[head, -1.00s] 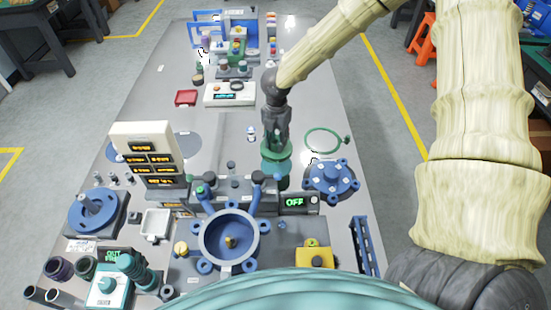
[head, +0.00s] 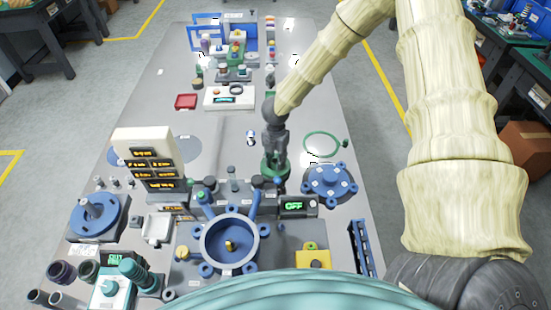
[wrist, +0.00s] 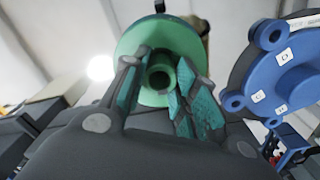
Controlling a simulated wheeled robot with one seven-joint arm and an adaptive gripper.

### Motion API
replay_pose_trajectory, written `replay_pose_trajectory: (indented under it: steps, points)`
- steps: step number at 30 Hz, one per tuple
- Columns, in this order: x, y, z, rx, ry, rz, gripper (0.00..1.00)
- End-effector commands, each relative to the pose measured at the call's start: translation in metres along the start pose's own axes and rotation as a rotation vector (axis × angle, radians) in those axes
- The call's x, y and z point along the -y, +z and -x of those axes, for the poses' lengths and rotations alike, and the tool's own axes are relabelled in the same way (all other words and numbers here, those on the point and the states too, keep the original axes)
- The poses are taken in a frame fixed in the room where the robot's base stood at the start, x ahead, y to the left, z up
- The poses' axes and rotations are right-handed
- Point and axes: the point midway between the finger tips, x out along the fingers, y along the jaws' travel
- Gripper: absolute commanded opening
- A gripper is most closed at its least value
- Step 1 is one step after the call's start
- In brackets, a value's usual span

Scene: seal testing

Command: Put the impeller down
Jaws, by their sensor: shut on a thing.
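The green impeller (head: 268,168) is a round disc with a hub. It shows at the middle of the table in the head view, directly under my gripper (head: 276,152). In the wrist view, the impeller (wrist: 130,45) faces the camera with its hollow hub between the fingers of my gripper (wrist: 163,65). The gripper is shut on the hub. The impeller's far side is hidden, and I cannot tell whether it touches the table.
A blue flanged cover (head: 330,182) lies close to the right, with a green ring (head: 322,144) behind it. The blue pump housing (head: 228,265) and a display reading OFF (head: 294,206) stand in front. Bare table (head: 215,125) lies left of the arm.

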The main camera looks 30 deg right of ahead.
Motion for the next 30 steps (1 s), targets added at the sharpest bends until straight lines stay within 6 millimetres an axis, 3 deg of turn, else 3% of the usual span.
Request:
replay_pose_trajectory:
  steps: [8, 9, 12, 25, 30]
  points:
    - [0.000, 0.000, -0.003, 0.000, 0.000, 0.000, 0.00]
    - [0.000, 0.000, -0.003, 0.000, 0.000, -0.001, 0.34]
    - [0.000, 0.000, -0.002, 0.000, 0.000, -0.001, 0.50]
    - [0.000, 0.000, 0.003, 0.000, 0.001, -0.001, 0.50]
    - [0.000, 0.001, 0.020, 0.000, 0.002, -0.003, 0.50]
